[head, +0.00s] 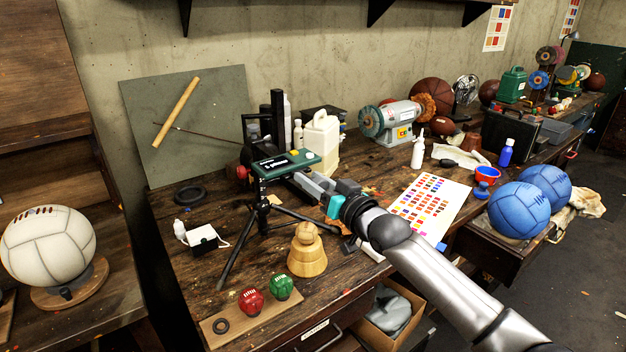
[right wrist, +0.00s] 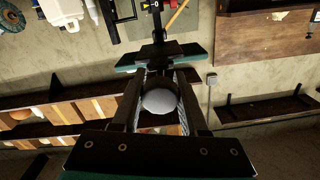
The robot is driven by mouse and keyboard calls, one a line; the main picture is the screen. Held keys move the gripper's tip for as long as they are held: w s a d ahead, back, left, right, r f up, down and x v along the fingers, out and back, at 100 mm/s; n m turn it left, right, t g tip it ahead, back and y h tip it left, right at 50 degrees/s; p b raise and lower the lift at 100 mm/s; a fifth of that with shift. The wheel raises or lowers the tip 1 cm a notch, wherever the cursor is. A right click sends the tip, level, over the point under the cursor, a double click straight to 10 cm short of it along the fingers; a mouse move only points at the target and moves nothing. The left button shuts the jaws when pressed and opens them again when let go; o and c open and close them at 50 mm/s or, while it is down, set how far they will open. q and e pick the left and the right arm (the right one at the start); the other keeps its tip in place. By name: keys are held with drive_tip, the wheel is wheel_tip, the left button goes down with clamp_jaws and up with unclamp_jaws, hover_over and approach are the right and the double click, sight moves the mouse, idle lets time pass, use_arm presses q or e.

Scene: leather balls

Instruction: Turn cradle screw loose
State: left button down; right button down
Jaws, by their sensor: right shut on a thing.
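My right arm reaches in from the lower right of the head view. My right gripper (head: 300,181) points left, beside a black tripod (head: 262,196) that carries a green display (head: 285,163). The display partly covers the area around the fingertips. In the right wrist view, the gripper (right wrist: 160,76) is shut on a pale rounded knob (right wrist: 159,99), which sits between the two fingers. I cannot make out the screw's thread or the cradle around it. My left gripper is in neither view.
A white jug (head: 320,143) stands behind the gripper. A wooden bell-shaped block (head: 307,258) and a board with red and green knobs (head: 220,334) are in front. A colour chart (head: 431,204) lies to the right. A white ball (head: 48,245) rests on a left-hand bench.

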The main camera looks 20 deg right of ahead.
drive_tip(key=shift+c, duration=2.1)
unclamp_jaws()
drive_tip(key=shift+s, duration=0.1)
drive_tip(key=v, duration=1.5)
drive_tip(key=shift+b, duration=0.3)
drive_tip(key=shift+d+f, duration=0.1)
